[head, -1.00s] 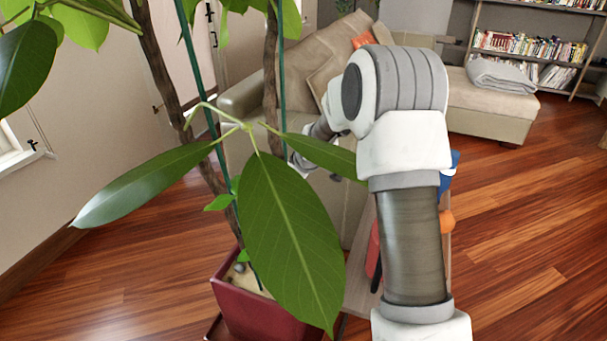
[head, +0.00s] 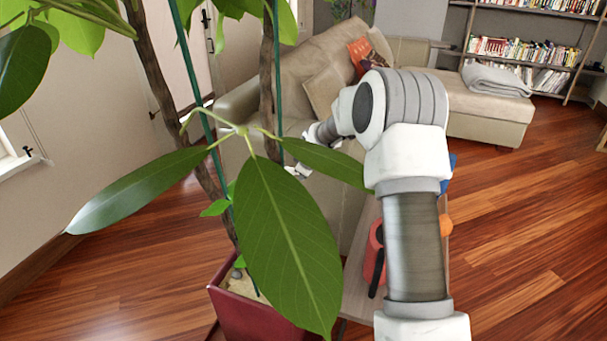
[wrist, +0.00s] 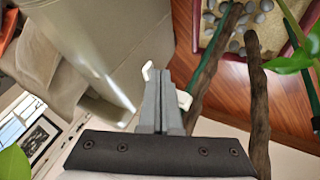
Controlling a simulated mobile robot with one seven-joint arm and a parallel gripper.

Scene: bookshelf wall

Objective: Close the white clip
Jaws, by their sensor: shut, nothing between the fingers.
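My gripper (wrist: 160,92) is shut, its grey fingers together in the middle of the wrist view. Two small white hooked pieces show beside the fingers, one at the upper left (wrist: 148,70) and one at the right (wrist: 184,100). They may be parts of the white clip, but I cannot tell; the fingers hide what lies between them. In the head view my gripper (head: 299,171) is small, behind the plant's leaves and left of my arm's elbow. I cannot make out the clip in that view.
A potted plant with large leaves (head: 287,235), brown trunks (head: 160,75) and green stakes (head: 277,85) stands close by. Its red pot (head: 243,312) is below. A beige sofa (head: 235,110) is behind. A low table (head: 357,285) holds a red object (head: 374,245). Open floor lies right.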

